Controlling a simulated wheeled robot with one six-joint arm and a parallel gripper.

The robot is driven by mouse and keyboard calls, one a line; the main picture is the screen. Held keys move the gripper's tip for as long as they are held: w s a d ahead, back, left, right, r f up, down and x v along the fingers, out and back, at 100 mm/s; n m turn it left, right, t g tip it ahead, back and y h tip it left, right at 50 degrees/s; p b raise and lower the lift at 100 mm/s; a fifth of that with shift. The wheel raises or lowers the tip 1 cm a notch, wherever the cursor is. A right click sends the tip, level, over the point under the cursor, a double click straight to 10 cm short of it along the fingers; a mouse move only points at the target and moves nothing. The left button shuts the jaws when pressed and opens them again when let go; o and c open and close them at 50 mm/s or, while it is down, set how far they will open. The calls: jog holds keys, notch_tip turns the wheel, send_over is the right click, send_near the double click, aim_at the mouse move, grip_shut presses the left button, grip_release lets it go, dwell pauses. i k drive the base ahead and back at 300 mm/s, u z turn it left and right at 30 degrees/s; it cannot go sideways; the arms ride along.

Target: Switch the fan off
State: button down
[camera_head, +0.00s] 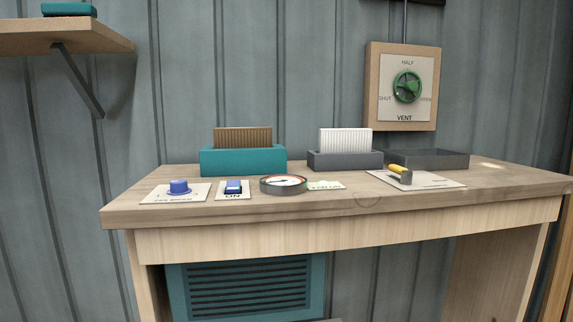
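A blue rocker switch (233,186) sits on a small white plate (233,196) on the bench top, left of the middle. The plate's lettering reads "ON". To its left, a blue round knob (179,187) stands on a white plate marked with small lettering, which may read "fan speed". A teal panel with dark horizontal slats (250,287) shows under the bench; I cannot tell if it is the fan or if anything turns. My gripper is not in view.
The wooden bench (330,215) carries a round gauge (284,184), a yellow-handled lever (399,171), a teal card box (243,161), a grey card box (345,160) and a grey tray (428,159). A green vent dial (407,87) is on the wall. A shelf (65,37) juts out upper left.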

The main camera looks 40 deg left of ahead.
aim_at(233, 186)
jog(key=z, duration=0.05)
jog(key=k, duration=0.7)
jog(key=u, duration=1.2)
jog(key=i, duration=0.45)
jog(key=u, duration=0.05)
